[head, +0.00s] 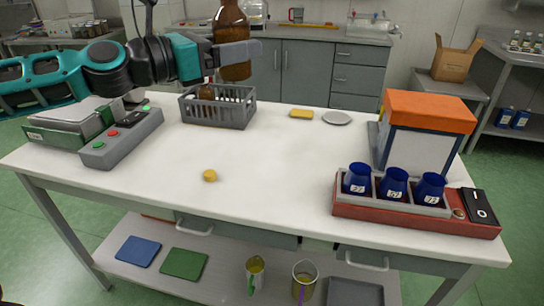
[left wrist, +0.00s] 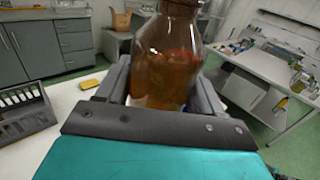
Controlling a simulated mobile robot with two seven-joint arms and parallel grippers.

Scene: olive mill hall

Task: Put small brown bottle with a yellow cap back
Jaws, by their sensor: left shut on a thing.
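My left gripper (head: 238,50) is shut on a brown glass bottle (head: 232,22) and holds it upright, raised above the table. The bottle's top is cut off by the frame, so I cannot see whether it has a cap. In the left wrist view the bottle (left wrist: 165,65) stands between the fingers, with amber liquid showing. A small yellow cap-like piece (head: 210,175) lies alone on the white table. The grey rack (head: 215,114) stands behind it, with another brown bottle (head: 206,93) in its left part. My right gripper is out of view.
A red-based rack (head: 415,217) with three blue cups and an orange-topped cabinet (head: 428,112) stand at the right. A yellow sponge (head: 301,114) and grey dish (head: 337,118) lie behind.

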